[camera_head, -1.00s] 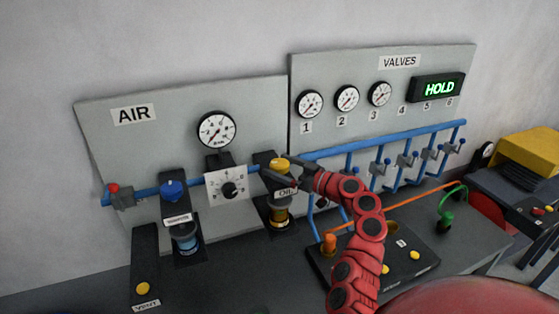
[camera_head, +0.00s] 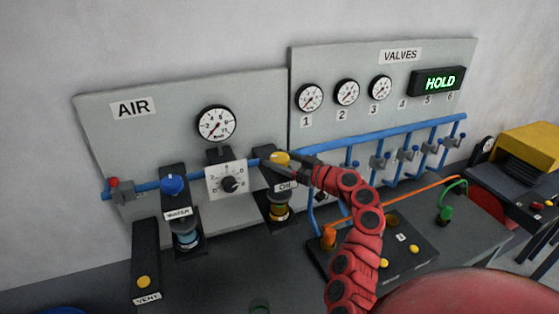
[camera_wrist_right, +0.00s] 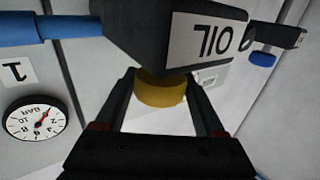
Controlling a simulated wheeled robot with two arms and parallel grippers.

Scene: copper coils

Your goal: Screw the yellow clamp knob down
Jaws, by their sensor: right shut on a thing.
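The yellow knob (camera_head: 280,158) sits on top of the dark unit labelled OIL (camera_head: 286,187), below the right end of the AIR panel. My right gripper (camera_head: 284,163) reaches it from the right and is shut on it. In the right wrist view, which is upside down, the yellow knob (camera_wrist_right: 161,92) lies between the two dark fingers, against the OIL unit (camera_wrist_right: 150,40). The knob's sides at the fingertips are partly hidden. My left gripper is not in view.
A dial plate (camera_head: 212,190) and the blue-knobbed WATER unit (camera_head: 173,185) stand left of the OIL unit. A blue pipe (camera_head: 400,132) with valves runs at the right. A dark box (camera_head: 400,235) with yellow buttons and an orange hose lies on the bench behind my right arm.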

